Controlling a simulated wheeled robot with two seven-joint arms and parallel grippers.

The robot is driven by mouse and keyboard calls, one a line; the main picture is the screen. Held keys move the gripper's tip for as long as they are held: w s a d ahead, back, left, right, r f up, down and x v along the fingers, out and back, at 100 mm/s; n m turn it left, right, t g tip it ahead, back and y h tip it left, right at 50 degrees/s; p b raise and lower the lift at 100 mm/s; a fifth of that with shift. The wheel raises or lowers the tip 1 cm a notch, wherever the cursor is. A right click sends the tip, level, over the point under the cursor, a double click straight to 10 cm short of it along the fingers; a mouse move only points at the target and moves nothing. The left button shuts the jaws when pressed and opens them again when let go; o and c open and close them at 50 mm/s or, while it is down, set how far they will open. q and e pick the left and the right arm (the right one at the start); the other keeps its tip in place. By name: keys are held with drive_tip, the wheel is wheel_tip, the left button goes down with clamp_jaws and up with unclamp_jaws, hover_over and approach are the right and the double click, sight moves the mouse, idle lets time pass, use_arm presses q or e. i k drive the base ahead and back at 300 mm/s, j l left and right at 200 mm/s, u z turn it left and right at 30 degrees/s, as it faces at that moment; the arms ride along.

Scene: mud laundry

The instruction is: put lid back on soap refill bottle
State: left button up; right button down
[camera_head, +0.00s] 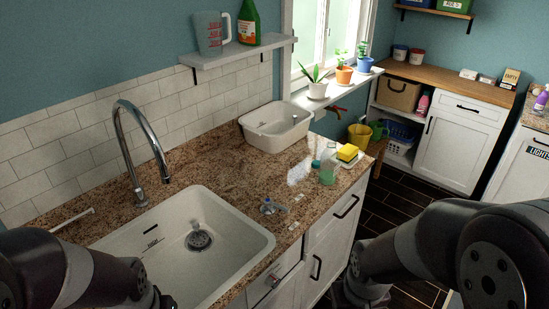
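A clear greenish bottle (329,166), which looks like the soap refill bottle, stands upright on the granite counter near its front right edge. A small teal round piece (316,164) shows just left of it; I cannot tell whether it is the lid. My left arm comes in at the bottom left, over the sink's near left corner. My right arm comes in at the bottom right, in front of the cabinets. Both arms are away from the bottle. Neither arm's fingertips show.
A white sink (249,240) with a tall chrome faucet (130,150) fills the near counter. A cream tub (276,128) stands at the back. A yellow sponge (347,152) sits right behind the bottle. The counter between tub and sink is mostly clear.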

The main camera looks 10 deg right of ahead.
sight(329, 164)
drive_tip(key=i+l+u, duration=0.15)
drive_tip(key=l, duration=0.2)
drive_tip(key=i+l+u, duration=0.15)
drive_tip(key=l, duration=0.2)
drive_tip(key=i+l+u, duration=0.15)
drive_tip(key=l, duration=0.25)
drive_tip(key=i+l+u, duration=0.15)
drive_tip(key=l, duration=0.25)
drive_tip(key=i+l+u, duration=0.1)
drive_tip(key=l, duration=0.35)
drive_tip(key=i+l+u, duration=0.15)
drive_tip(key=l, duration=0.3)
drive_tip(key=i+l, duration=0.1)
drive_tip(key=l, duration=0.35)
drive_tip(key=i+l, duration=0.1)
drive_tip(key=l, duration=0.35)
drive_tip(key=i+l, duration=0.1)
drive_tip(key=l, duration=0.35)
drive_tip(key=i+l, duration=0.1)
drive_tip(key=l, duration=0.35)
drive_tip(key=i+l, duration=0.1)
drive_tip(key=l, duration=0.35)
drive_tip(key=i+j, duration=0.1)
drive_tip(key=j, duration=0.25)
drive_tip(key=i+j, duration=0.1)
drive_tip(key=j, duration=0.25)
